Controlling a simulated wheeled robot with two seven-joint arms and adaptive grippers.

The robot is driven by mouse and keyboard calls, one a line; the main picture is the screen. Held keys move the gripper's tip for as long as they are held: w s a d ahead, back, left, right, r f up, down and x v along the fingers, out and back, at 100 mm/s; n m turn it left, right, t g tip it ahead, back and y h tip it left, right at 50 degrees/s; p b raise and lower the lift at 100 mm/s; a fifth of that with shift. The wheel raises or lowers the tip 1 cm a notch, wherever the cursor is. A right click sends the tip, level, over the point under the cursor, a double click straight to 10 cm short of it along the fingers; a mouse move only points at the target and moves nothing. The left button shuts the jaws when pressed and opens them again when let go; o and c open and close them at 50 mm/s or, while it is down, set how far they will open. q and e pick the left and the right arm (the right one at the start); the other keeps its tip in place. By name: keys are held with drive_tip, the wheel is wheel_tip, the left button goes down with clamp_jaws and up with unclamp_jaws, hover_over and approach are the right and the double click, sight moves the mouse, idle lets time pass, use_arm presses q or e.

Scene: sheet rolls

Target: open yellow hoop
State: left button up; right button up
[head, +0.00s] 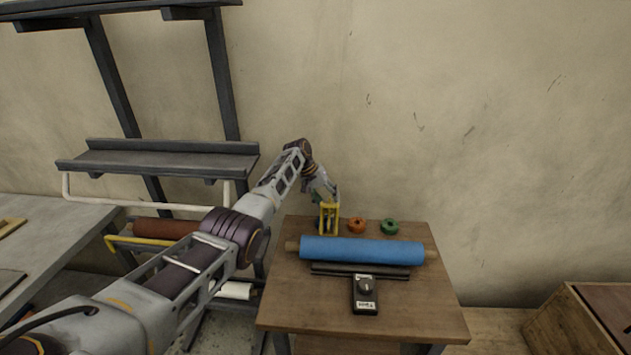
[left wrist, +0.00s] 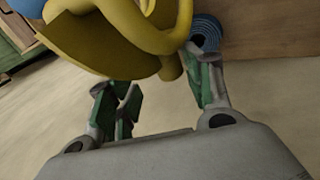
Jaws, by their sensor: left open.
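A yellow hoop-like bar (head: 150,241) sits low on the rack at left, by a brown roll (head: 165,228); my left arm partly covers it. A separate yellow frame-like piece (head: 329,219) stands at the table's back left corner. My left gripper (head: 329,196) is right above this yellow piece, apparently touching or nearly touching it. In the left wrist view, a large yellow curved body with a looped bar (left wrist: 125,27) fills the top, just beyond the open green-padded fingers (left wrist: 165,88). I cannot tell whether a finger touches it. My right gripper is not in view.
A blue roll (head: 360,250) lies across the wooden table (head: 300,308). Behind it are an orange ring (head: 356,225) and a green ring (head: 389,227). A black device (head: 365,293) lies in front. A rack shelf (head: 160,160) stands left; a crate (head: 570,325) is at right.

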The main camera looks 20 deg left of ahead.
use_arm(q)
drive_tip(key=v, duration=0.9)
drive_tip(key=shift+a+r, duration=0.2)
drive_tip(key=shift+r, duration=0.05)
drive_tip(key=shift+s, duration=0.1)
drive_tip(key=shift+r, duration=0.15)
drive_tip(key=c, duration=0.6)
drive_tip(key=shift+r+p, duration=0.45)
drive_tip(key=shift+p, duration=0.2)
drive_tip(key=c, duration=0.5)
wheel_tip(320, 180, up, 8)
drive_tip(key=p, duration=0.7)
drive_tip(key=shift+p, duration=0.4)
clamp_jaws()
drive_tip(key=shift+r+p, duration=0.5)
drive_tip(key=shift+p, duration=0.05)
